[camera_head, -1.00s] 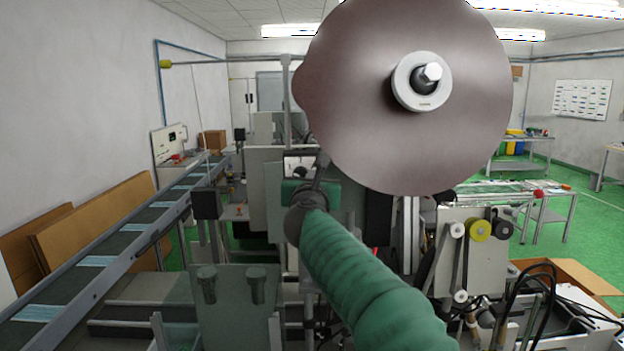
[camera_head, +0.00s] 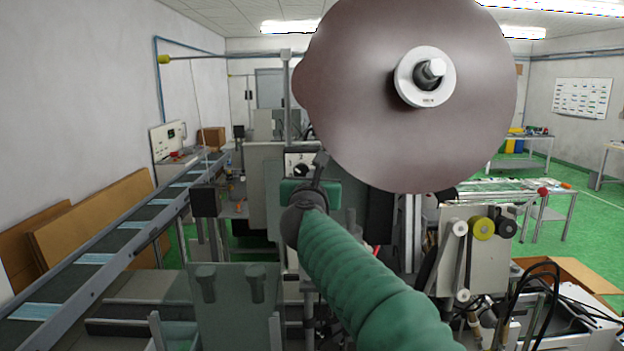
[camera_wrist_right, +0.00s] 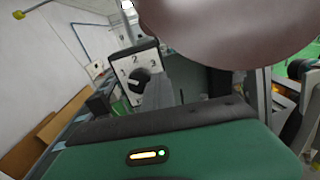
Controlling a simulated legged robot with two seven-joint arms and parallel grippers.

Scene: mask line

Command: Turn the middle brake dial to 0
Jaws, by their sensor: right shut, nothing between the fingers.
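A white dial plate with a black knob (camera_head: 301,170) stands upright on the machine, mid-picture in the head view. In the right wrist view the black knob (camera_wrist_right: 138,81) sits on the white plate with printed numerals, of which 1, 2 and 3 can be made out. Which numeral the knob points at is too small to tell. No other dial shows clearly. My right gripper (camera_head: 321,166), at the end of the green-sleeved arm, is shut and empty. Its dark fingers are just right of the dial plate, partly in front of it; contact cannot be told. My left gripper is out of view.
A large brown roll (camera_head: 370,100) on a spindle hangs above and right of my right arm. A conveyor (camera_head: 90,270) with pale blue masks runs along the left. A grey panel with rollers (camera_head: 475,260) and an open cardboard box (camera_head: 575,275) are at the right.

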